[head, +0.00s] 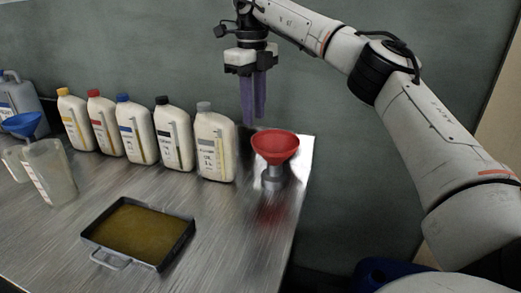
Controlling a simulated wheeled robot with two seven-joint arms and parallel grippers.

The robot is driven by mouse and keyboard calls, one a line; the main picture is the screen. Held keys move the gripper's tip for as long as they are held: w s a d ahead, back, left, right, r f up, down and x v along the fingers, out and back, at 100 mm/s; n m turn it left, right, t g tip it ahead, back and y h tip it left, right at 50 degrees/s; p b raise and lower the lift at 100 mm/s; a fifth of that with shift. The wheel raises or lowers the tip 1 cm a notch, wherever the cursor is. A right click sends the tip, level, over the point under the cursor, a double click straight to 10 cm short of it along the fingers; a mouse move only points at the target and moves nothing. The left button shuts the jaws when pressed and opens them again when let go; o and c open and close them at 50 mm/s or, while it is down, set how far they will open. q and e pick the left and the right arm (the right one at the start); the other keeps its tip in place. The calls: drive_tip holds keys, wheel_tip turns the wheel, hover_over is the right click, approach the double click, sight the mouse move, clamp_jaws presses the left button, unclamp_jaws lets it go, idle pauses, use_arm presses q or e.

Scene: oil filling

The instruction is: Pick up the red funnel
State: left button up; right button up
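The red funnel (275,147) stands upright near the right end of the metal table, wide mouth up, on a grey stand or spout (272,178). My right gripper (254,120) hangs with its purple fingers pointing down, above and slightly left of the funnel in the picture. The two fingers look close together from this angle, and I cannot tell how far apart they are. Nothing shows between them, and no contact with the funnel is visible. My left gripper is not in view.
Several white bottles with coloured caps (214,146) stand in a row left of the funnel. A tray of brown oil (96,238) lies in front. A blue funnel (22,124) and clear jugs (52,172) are at far left. The table's right edge is close to the funnel.

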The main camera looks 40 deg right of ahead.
sight(275, 156)
drive_tip(key=f, duration=0.3)
drive_tip(key=f+b, duration=0.1)
drive_tip(key=f, duration=0.2)
drive_tip(key=d+f, duration=0.1)
drive_tip(key=f, duration=0.2)
drive_tip(key=shift+s+f, duration=0.3)
drive_tip(key=shift+s, duration=0.1)
clamp_jaws()
